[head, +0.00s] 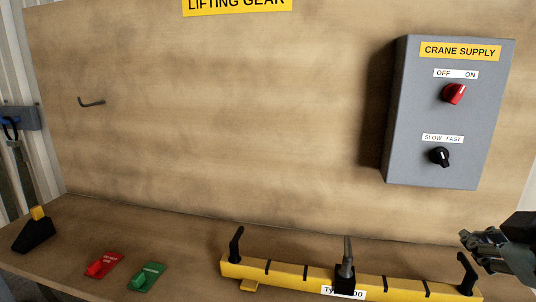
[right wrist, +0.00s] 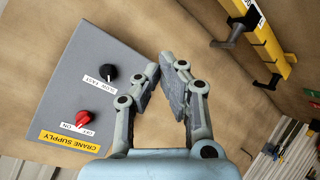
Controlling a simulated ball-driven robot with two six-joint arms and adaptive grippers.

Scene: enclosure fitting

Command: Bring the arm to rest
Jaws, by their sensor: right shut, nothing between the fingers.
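My right gripper (head: 468,238) is at the right edge of the head view, below the grey crane supply box (head: 399,170) and near the right end of the yellow beam (head: 310,282). In the right wrist view its two fingers (right wrist: 164,68) are close together with nothing between them. The gripper is apart from the box's red knob (head: 454,93) and black knob (head: 439,156). The red knob's white mark points towards ON; I cannot tell the black knob's setting surely. My left gripper is not in view.
The yellow beam, with black hooks at its ends and a black fitting (head: 345,278) in the middle, lies along the bench. A red tag (head: 103,264), a green tag (head: 147,275) and a black wedge-shaped thing (head: 33,235) sit left. An empty hook (head: 91,102) is on the board.

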